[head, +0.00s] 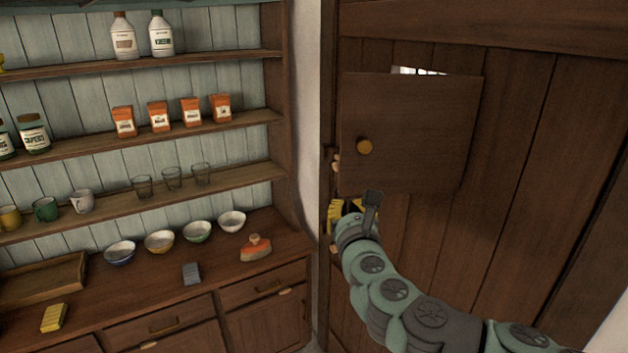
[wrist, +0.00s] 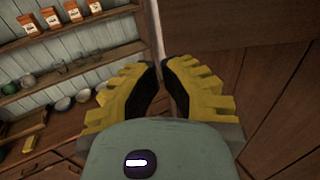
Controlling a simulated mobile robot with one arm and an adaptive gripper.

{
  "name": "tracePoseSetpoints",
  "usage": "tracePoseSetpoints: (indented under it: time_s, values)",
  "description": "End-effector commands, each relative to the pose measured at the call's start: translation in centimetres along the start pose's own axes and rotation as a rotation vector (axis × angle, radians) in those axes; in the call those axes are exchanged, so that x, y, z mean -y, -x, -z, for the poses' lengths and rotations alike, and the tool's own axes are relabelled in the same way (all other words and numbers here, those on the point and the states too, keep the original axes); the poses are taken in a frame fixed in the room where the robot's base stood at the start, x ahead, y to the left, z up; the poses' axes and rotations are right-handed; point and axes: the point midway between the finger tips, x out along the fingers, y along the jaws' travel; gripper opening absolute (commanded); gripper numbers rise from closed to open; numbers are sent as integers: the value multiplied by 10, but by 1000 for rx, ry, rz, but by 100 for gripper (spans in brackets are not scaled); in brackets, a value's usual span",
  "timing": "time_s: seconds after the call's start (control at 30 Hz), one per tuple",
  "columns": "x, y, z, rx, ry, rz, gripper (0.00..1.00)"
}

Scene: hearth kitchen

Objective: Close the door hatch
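The hatch (head: 430,135) is a square brown wooden panel on the large plank door, in the head view. It stands ajar, swung out from the door, and a bright barred gap shows above its top edge. Its round brass knob (head: 364,146) is near its left edge. My gripper (head: 338,208), with yellow fingers, is below the hatch's lower left corner, apart from the knob. In the wrist view my gripper (wrist: 161,66) has a narrow empty gap between its fingertips. Brown wood fills the right of that view; I cannot tell whether it includes the hatch.
The large plank door (head: 540,160) fills the right side. A wooden dresser (head: 220,255) with bottles, orange boxes, glasses, mugs and bowls stands on the left. A narrow pale wall strip (head: 306,110) separates them. Space in front of the hatch looks clear.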

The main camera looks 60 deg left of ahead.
Motion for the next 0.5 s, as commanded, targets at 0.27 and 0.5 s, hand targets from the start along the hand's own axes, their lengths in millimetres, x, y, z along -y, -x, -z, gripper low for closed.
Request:
tracePoseSetpoints:
  time_s: [0.27,0.5]
  values:
    - [-2,-23,-1,-2,0,-3,0]
    - [-1,-43,-2,1,-4,1,0]
